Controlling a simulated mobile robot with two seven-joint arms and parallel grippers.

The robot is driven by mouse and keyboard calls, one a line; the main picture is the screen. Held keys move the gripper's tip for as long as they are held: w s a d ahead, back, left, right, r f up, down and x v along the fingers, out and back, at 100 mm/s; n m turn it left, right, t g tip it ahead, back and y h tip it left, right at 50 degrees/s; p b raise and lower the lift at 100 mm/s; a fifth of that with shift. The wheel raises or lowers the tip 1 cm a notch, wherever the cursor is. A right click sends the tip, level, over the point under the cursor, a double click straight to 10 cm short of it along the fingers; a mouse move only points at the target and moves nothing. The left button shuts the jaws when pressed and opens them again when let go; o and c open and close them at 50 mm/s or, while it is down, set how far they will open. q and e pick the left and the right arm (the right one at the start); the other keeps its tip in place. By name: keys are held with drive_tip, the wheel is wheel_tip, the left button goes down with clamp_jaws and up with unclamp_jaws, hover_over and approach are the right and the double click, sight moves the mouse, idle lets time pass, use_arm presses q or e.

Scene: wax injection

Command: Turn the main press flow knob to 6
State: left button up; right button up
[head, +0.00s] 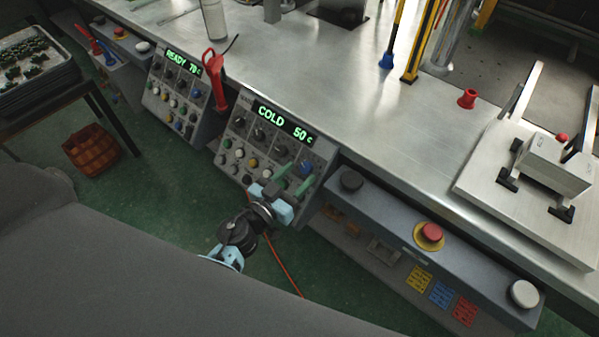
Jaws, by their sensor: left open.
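The control panel (234,131) with the display "COLD 50 c" (285,122) stands under the table's front edge. It carries several black, white, yellow and blue knobs and buttons; their labels and settings are too small to read, so I cannot tell which is the main press flow knob. My left gripper (293,178) is open in front of the panel's lower right part. Its two green fingers point up at the panel, just below a blue knob (306,167). Contact cannot be made out, and the gripper hides part of the lower panel. My right gripper is not in view.
A second panel (181,90) reading "READY 70 c" stands to the left, with a red-handled tool (215,78) between the panels. A grey box with a red emergency button (431,233) lies to the right. The metal tabletop (330,85) above is largely clear. An orange cable (284,264) hangs below.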

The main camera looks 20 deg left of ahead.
use_arm(q)
drive_tip(key=shift+x, duration=0.8)
drive_tip(key=shift+c, duration=0.4)
drive_tip(key=c, duration=0.9)
drive_tip(key=shift+a, duration=0.1)
